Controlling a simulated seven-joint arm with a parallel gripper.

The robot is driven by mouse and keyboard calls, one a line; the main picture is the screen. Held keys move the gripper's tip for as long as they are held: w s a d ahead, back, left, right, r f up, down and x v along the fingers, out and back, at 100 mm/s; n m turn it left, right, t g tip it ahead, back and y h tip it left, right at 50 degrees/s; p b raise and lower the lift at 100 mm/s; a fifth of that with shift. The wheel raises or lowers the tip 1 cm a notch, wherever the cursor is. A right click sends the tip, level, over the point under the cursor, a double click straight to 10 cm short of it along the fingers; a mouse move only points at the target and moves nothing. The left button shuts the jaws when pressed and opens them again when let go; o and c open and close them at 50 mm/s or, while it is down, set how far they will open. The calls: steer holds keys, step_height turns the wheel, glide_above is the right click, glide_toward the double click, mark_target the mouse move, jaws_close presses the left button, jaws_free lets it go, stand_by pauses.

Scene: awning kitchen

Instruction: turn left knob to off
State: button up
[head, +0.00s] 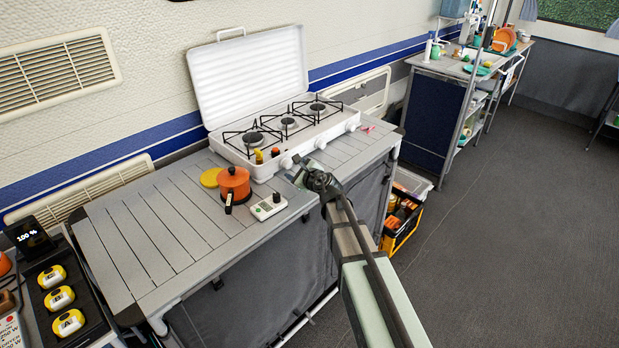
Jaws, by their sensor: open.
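A white camping stove (303,137) with an open lid (249,76) stands at the back of the slatted table. Its front panel carries three white knobs: the left knob (286,161), the middle knob (320,143) and the right knob (351,126). My gripper (299,168) is open and empty, just in front of and slightly right of the left knob. I cannot tell whether it touches the knob. The knob's pointer direction is too small to read.
An orange pot (235,183) and a small white device (269,207) stand left of my gripper on the table (150,235). A yellow lid (211,178) lies behind the pot. The table's left part is clear.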

steer(key=v, duration=0.9)
stand_by(0.4)
